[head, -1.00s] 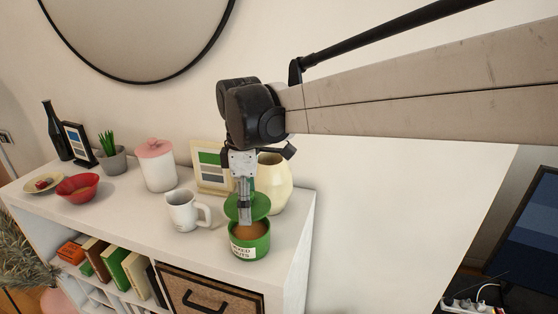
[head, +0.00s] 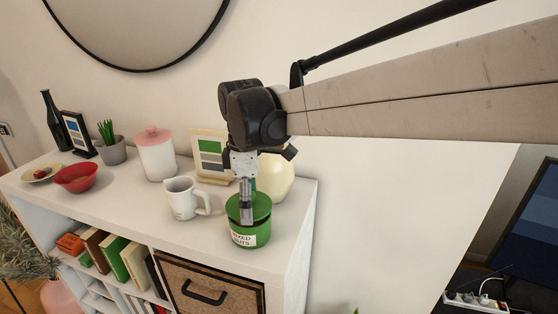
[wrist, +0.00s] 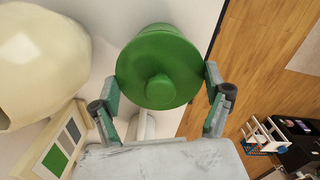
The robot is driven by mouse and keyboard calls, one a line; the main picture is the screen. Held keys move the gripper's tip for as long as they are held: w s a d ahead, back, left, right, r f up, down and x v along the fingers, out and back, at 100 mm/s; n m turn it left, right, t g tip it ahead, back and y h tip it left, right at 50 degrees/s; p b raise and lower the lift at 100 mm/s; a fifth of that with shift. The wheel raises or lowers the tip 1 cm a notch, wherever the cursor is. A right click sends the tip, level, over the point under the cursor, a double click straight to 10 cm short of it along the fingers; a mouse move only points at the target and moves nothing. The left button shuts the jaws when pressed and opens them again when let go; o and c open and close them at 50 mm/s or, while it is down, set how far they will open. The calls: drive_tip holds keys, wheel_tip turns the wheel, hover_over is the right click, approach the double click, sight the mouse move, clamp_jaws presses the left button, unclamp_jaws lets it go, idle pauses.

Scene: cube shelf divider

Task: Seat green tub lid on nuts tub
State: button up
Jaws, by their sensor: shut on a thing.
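The green tub lid (head: 262,204), round with a centre knob, is at the mouth of the green nuts tub (head: 262,234) on the shelf top. It covers the opening, and no nuts show. I cannot tell whether it is fully down on the rim. My gripper (head: 246,217) points down and is shut on the lid. In the wrist view, the fingers of my gripper (wrist: 161,76) hold opposite sides of the lid (wrist: 158,60). The tub is mostly hidden under the lid there. The tub stands upright, its white label facing front.
A white mug (head: 182,199) stands left of the tub, and a cream vase (head: 274,178) is close behind it. A picture frame (head: 212,152) and a pink-lidded jar (head: 156,157) are farther back. The shelf's right edge is near the tub.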

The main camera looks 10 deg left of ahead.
drive_tip(key=shift+f+b, duration=0.7)
drive_tip(key=shift+f, duration=0.35)
idle(0.5)
drive_tip(key=o, duration=0.8)
drive_tip(key=shift+o, duration=0.6)
drive_tip(key=shift+o, duration=1.1)
drive_tip(key=shift+r, duration=0.15)
drive_tip(key=shift+r+p, duration=2.2)
drive_tip(key=shift+r, duration=1.7)
